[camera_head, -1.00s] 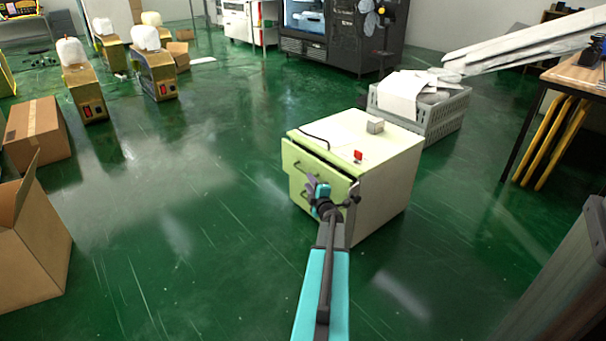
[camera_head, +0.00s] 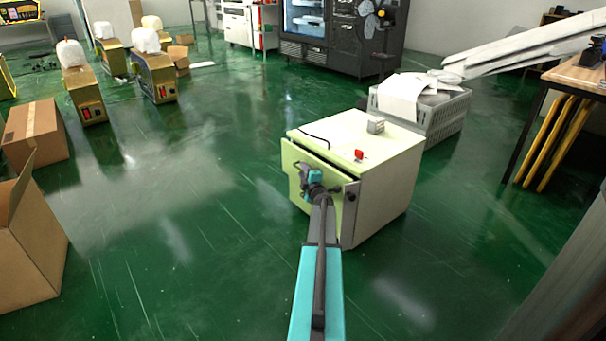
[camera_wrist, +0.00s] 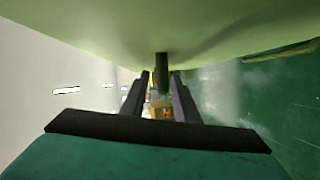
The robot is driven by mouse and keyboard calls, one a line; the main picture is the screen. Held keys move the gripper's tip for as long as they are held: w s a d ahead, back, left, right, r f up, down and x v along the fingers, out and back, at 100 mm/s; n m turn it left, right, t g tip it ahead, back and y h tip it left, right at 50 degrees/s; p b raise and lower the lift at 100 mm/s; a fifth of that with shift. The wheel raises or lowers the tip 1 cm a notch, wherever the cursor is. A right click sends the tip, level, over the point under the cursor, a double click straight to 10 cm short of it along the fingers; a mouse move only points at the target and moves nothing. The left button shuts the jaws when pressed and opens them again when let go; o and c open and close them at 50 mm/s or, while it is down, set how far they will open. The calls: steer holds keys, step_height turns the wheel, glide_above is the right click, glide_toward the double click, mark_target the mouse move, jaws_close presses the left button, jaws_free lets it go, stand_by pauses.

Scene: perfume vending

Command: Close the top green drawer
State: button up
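The top green drawer (camera_head: 291,158) is the pale green upper front of a cream cabinet (camera_head: 384,178). It stands slightly out, with a thin dark gap along its top edge. My gripper (camera_head: 304,170) is right at the drawer front, near its handle, and hides part of it. In the wrist view the green drawer front (camera_wrist: 165,25) fills the top. A dark green handle (camera_wrist: 162,72) shows between the two fingers of my gripper (camera_wrist: 160,92). The fingers are apart; I cannot tell whether they touch the handle.
A small grey box (camera_head: 375,125) and a red item (camera_head: 359,154) sit on the cabinet. A grey crate (camera_head: 440,122) stands behind it. Cardboard boxes (camera_head: 36,132) are at the left. The green floor left of the cabinet is clear.

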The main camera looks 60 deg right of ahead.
steer(key=shift+w, duration=0.2)
jaws_close()
steer(key=shift+w, duration=0.1)
